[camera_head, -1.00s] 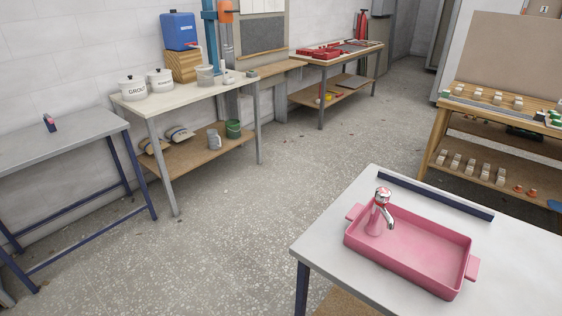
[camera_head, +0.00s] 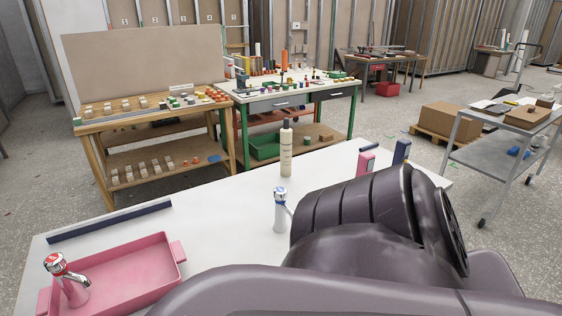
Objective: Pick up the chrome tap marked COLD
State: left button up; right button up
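A chrome tap with a blue mark on its top (camera_head: 280,208) stands upright on the white table (camera_head: 222,205), just left of my dark arm. Its lettering is too small to read, and the arm is close to its spout side in the picture. A second chrome tap with a red mark on top (camera_head: 68,278) stands in a pink tray (camera_head: 140,268) at the lower left. Neither gripper is in view. A large dark arm link of mine covers the lower right and hides part of the table.
A cream bottle (camera_head: 286,152) stands behind the blue-marked tap. A pink box (camera_head: 366,160) and a dark blue box (camera_head: 401,152) stand at the table's far right. A dark bar (camera_head: 110,222) lies along the far left edge. The table's middle is clear.

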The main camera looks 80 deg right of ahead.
aim_at(280, 226)
jog(key=z, duration=2.45)
